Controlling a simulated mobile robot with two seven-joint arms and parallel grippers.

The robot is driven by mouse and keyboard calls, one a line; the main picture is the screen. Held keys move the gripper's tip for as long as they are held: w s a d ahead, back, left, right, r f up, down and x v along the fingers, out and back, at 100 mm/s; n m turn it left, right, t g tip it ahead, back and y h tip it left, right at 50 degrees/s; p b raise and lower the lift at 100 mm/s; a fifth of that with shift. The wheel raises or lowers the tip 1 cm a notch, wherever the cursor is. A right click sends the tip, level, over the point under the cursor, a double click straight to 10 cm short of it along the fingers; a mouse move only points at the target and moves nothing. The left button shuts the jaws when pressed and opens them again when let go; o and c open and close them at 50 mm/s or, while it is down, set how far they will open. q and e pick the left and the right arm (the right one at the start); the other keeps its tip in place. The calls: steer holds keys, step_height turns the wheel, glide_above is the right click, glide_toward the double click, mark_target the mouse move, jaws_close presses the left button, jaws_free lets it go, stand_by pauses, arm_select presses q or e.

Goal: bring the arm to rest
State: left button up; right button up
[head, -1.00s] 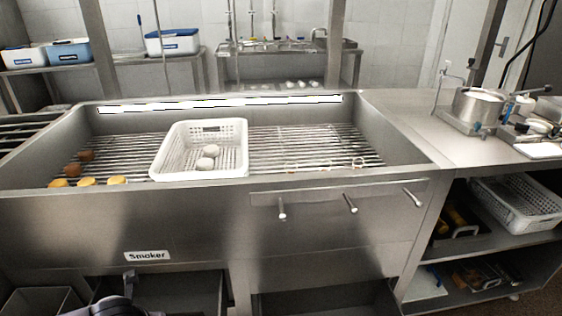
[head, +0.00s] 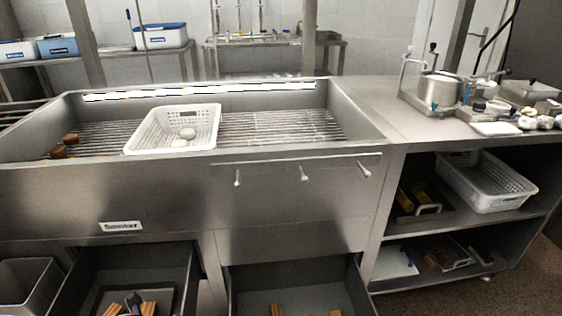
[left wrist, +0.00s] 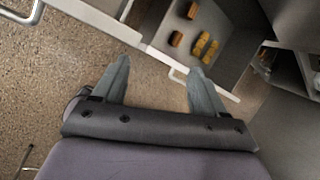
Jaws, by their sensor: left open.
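My left gripper (left wrist: 158,85) is open in the left wrist view, with its two grey fingers spread apart and nothing between them. It points down toward the speckled brown floor. An open drawer (left wrist: 228,82) with brown and yellow food pieces (left wrist: 204,46) shows beyond the right finger. In the head view, a small dark part at the bottom edge near the left open drawer appears to be part of my arm; the fingers cannot be made out there. My right gripper is in neither view.
The smoker (head: 130,190) holds a white perforated basket (head: 148,143) with two pale round pieces (head: 184,138) on its rack. Below, a left drawer (head: 185,280) and a right drawer (head: 300,282) stand open. Another white basket (head: 490,200) sits on the right shelf.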

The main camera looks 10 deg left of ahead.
arm_select(q)
steer(key=s+d+f+n+t+h+b, duration=0.2)
steer(key=d+f+n+h+b, duration=0.15)
steer(key=d+n, duration=0.6)
steer(key=s+a+f+n+t+y+b, duration=0.25)
steer(key=s+f+n+b, duration=0.2)
steer(key=n, duration=1.25)
step_height(320, 180, up, 16)
steer(key=a+p, duration=0.1)
steer(key=p, duration=1.8)
steer(key=shift+w+a+m+t+p, duration=0.2)
steer(key=shift+a+m+t+p, duration=0.15)
steer(key=shift+m, duration=0.1)
steer(key=shift+f, duration=0.15)
